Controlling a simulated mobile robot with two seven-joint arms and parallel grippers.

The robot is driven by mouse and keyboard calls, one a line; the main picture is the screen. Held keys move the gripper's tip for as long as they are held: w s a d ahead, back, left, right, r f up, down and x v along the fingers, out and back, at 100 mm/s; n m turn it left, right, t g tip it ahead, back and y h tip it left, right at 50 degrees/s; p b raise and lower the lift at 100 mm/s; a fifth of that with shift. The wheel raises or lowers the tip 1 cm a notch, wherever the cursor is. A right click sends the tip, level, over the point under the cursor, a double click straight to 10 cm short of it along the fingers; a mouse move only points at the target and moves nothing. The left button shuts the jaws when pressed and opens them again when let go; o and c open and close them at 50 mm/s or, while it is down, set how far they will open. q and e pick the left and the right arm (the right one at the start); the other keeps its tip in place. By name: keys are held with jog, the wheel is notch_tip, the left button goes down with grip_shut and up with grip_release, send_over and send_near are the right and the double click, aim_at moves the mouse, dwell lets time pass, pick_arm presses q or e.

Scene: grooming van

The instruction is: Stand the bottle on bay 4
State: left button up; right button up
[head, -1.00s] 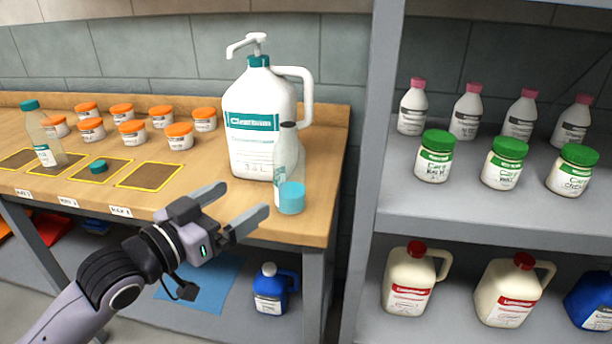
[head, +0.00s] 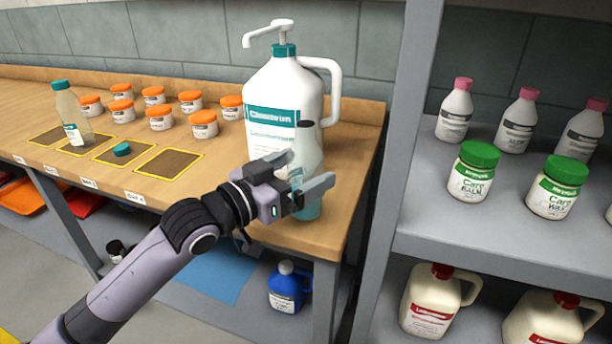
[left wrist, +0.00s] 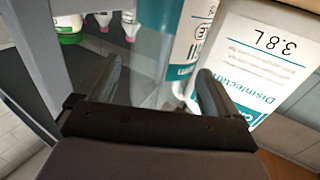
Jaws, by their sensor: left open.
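A slim, pale see-through bottle (head: 308,150) with a dark top stands near the bench's right end, in front of the big white pump jug (head: 262,120). A teal part shows at its lower end, partly behind my gripper. My left gripper (head: 308,176) is open, its fingers pointing at the bottle. In the left wrist view the clear body and teal label (left wrist: 190,45) show between and beyond the fingers; I cannot tell if they touch. Bay 4 (head: 168,163), the rightmost yellow-edged dark rectangle, is empty. My right gripper is not in view.
Another clear bottle (head: 70,115) with a teal cap stands on a bay further left. A small teal cap (head: 122,149) lies on the bay beside bay 4. Several orange-lidded jars (head: 159,117) stand behind. A grey shelf post (head: 400,150) rises at right.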

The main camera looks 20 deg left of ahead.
pick_arm(q)
jog(key=shift+x, duration=1.5)
jog(key=shift+f, duration=0.1)
jog(key=c, duration=1.1)
